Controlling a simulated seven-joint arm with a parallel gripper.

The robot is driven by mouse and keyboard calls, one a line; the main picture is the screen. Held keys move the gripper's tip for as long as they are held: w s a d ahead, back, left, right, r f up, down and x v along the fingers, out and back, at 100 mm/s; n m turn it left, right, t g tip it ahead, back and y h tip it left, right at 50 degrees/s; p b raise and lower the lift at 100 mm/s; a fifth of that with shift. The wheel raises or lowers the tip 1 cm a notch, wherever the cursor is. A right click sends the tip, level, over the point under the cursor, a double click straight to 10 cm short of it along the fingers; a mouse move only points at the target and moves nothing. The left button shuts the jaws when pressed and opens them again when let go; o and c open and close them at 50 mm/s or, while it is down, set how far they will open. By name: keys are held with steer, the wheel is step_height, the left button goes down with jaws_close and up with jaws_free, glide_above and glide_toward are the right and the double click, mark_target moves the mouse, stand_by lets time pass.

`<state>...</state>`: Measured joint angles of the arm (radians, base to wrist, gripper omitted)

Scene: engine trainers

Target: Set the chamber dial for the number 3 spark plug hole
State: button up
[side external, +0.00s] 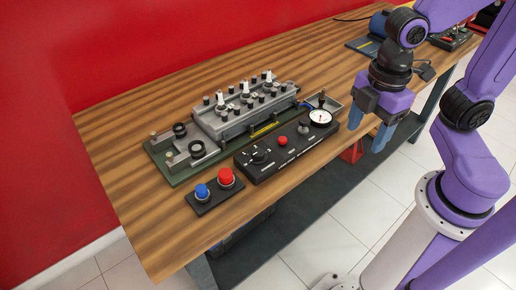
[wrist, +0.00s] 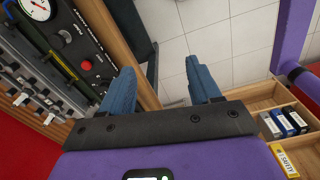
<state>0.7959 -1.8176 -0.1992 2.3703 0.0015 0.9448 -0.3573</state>
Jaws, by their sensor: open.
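The engine trainer (side external: 205,132) lies on the wooden table, a grey block with several white spark plugs standing in its top. In front of it is a black control panel (side external: 285,150) with a round white gauge (side external: 320,117), a red button (side external: 283,140) and a dark knob (side external: 259,156) at its left end. I cannot tell which knob is the chamber dial, and its markings are too small to read. My gripper (side external: 380,137) is open and empty, off the table's front edge, right of the panel. In the wrist view my gripper (wrist: 160,88) has blue fingers apart, with the panel (wrist: 75,45) at upper left.
A small black box with a blue button (side external: 202,191) and a red button (side external: 226,177) sits left of the panel. A blue roll (side external: 378,24) lies at the table's far end. A wooden compartment tray (wrist: 262,103) with small boxes shows in the wrist view.

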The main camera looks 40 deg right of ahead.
steer(key=w+a+r+n, duration=0.1)
steer(key=w+a+n, duration=0.6)
steer(key=w, duration=0.4)
steer(key=n, duration=0.9)
glide_toward(258, 152)
step_height(258, 152, down, 9)
steer(key=shift+a+r, duration=0.1)
steer(key=shift+r, duration=0.05)
steer(key=c, duration=1)
